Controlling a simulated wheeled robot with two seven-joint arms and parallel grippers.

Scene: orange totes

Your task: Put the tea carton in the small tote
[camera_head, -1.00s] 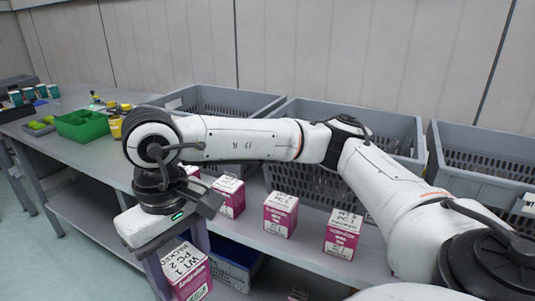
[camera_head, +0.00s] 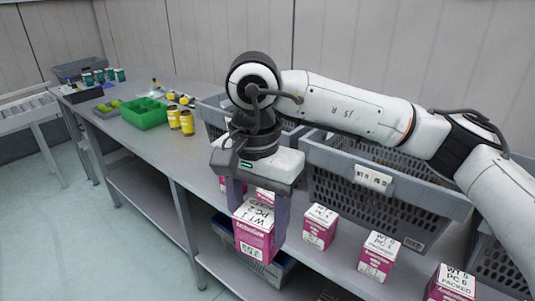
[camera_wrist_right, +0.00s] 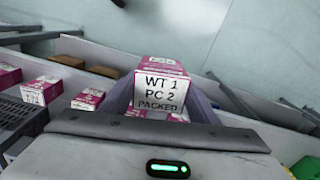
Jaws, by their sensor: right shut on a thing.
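My right gripper (camera_head: 258,212) is shut on a pink and white carton (camera_head: 256,240) marked WT 1, PC 2, PACKED. The carton hangs below the hand, upright, in front of the table edge. In the right wrist view the same carton (camera_wrist_right: 160,88) sits between the two fingers, its label facing the camera. Grey slatted totes stand on the table, one just behind the hand (camera_head: 212,115) and a larger one to its right (camera_head: 400,205). I cannot tell which is the small tote. My left gripper is not in view.
Several similar pink cartons, such as one (camera_head: 320,226), line the table's front edge. A green divided bin (camera_head: 145,117), yellow cans (camera_head: 187,122) and dark jars stand on the left part of the table. A grey-blue crate (camera_head: 222,228) is on the lower shelf.

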